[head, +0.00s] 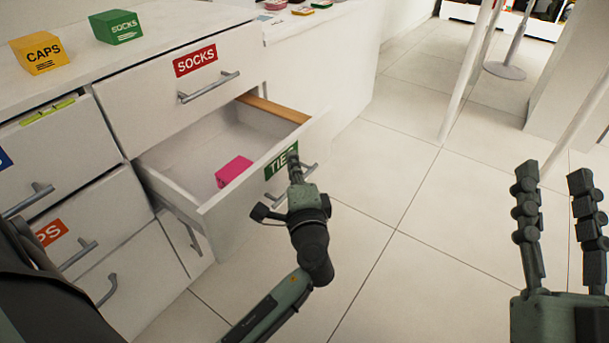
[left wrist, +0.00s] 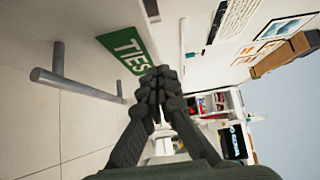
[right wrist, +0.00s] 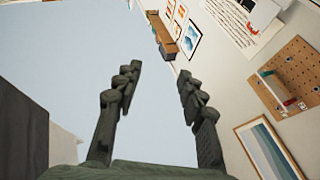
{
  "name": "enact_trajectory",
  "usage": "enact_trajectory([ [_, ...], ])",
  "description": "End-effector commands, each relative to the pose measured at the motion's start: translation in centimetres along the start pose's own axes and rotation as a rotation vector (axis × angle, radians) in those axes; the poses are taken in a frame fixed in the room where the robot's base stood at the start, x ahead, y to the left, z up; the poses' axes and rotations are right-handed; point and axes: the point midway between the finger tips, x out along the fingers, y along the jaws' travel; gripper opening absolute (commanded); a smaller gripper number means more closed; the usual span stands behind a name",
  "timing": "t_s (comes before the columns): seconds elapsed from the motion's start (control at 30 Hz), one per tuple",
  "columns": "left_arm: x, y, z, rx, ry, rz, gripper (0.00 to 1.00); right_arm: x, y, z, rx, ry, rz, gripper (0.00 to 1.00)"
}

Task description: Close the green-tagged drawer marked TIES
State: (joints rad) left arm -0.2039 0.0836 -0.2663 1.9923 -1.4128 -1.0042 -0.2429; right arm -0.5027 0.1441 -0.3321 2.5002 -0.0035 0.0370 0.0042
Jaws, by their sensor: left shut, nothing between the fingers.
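The drawer with the green TIES tag (head: 281,160) is pulled out below the red-tagged SOCKS drawer, with a pink box (head: 233,171) inside it. My left gripper (head: 293,158) is shut and empty, its fingertips at the drawer front by the tag, partly covering the lettering. In the left wrist view the shut fingers (left wrist: 160,75) overlap the edge of the green tag (left wrist: 127,48); whether they touch is hard to tell. The drawer's bar handle (left wrist: 75,84) is beside them. My right gripper (head: 553,180) is open and empty, away to the right over the floor.
The SOCKS drawer (head: 185,85) above is shut. A drawer at the left (head: 60,135) stands slightly open with yellow-green items. A yellow CAPS box (head: 40,53) and a green SOCKS box (head: 116,27) stand on top. The floor to the right is clear up to white posts.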

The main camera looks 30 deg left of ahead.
Motion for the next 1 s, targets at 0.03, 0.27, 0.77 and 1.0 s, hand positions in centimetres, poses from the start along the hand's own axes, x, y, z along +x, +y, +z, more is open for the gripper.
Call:
enact_trajectory([
  [0.03,0.4,-0.1,0.4,0.001,0.001,-0.002,0.00,0.0,0.0,0.0,0.000,-0.003,0.000,0.40],
  [0.27,1.2,0.0,1.2,-0.001,0.002,0.000,0.00,0.0,0.0,0.2,0.001,-0.013,0.000,0.40],
  [0.77,1.9,-0.1,2.0,0.000,-0.001,-0.001,0.00,-0.1,-0.1,0.4,0.003,-0.026,0.001,0.40],
  [1.0,5.0,-0.2,5.2,0.003,-0.006,-0.003,0.00,-0.1,-0.2,1.1,0.001,-0.080,-0.004,0.40],
])
